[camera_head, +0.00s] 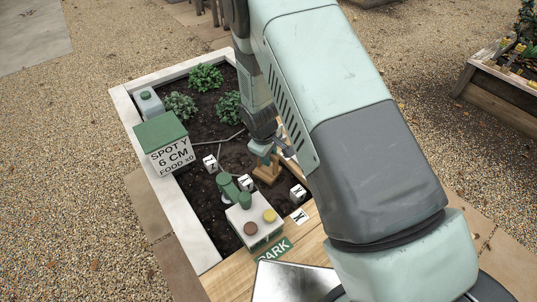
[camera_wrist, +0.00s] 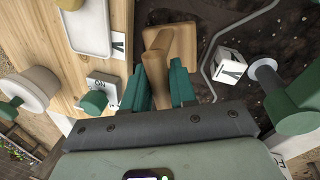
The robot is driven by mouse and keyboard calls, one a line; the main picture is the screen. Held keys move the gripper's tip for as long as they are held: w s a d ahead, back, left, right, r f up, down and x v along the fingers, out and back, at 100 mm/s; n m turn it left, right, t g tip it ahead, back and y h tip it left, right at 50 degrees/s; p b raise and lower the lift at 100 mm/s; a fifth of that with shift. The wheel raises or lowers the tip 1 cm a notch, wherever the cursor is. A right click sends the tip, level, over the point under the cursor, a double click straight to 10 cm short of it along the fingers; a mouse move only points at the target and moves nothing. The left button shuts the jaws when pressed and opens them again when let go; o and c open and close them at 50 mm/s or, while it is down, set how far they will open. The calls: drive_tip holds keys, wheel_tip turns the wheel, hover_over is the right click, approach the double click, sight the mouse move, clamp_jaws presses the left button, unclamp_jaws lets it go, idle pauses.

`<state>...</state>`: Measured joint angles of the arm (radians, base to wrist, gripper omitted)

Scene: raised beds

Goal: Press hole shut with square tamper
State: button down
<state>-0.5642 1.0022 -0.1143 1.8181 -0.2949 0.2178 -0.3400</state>
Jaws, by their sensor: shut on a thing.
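My gripper (camera_head: 264,152) is over the dark soil of the raised bed (camera_head: 193,254). It is shut on the wooden square tamper (camera_head: 267,173), which has a pale square block at its lower end. In the wrist view my gripper's green fingers (camera_wrist: 160,82) close around the tamper's handle, and the tamper's block (camera_wrist: 182,42) extends beyond them over the soil. I cannot tell whether the block touches the soil. A white letter cube (camera_head: 245,183), seemingly marked Y, stands close by; it also shows in the wrist view (camera_wrist: 229,65). No hole is visible; the block may cover it.
A green-roofed sign (camera_head: 166,146) reads "SPOT Y 6 CM FOOD x0". Other letter cubes stand left (camera_head: 210,163) and right (camera_head: 297,192). Leafy plants (camera_head: 205,78) fill the back.

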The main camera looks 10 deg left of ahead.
drive_tip(key=shift+f, duration=0.85)
idle(0.7)
drive_tip(key=shift+r, duration=0.1)
drive_tip(key=shift+r, duration=2.95)
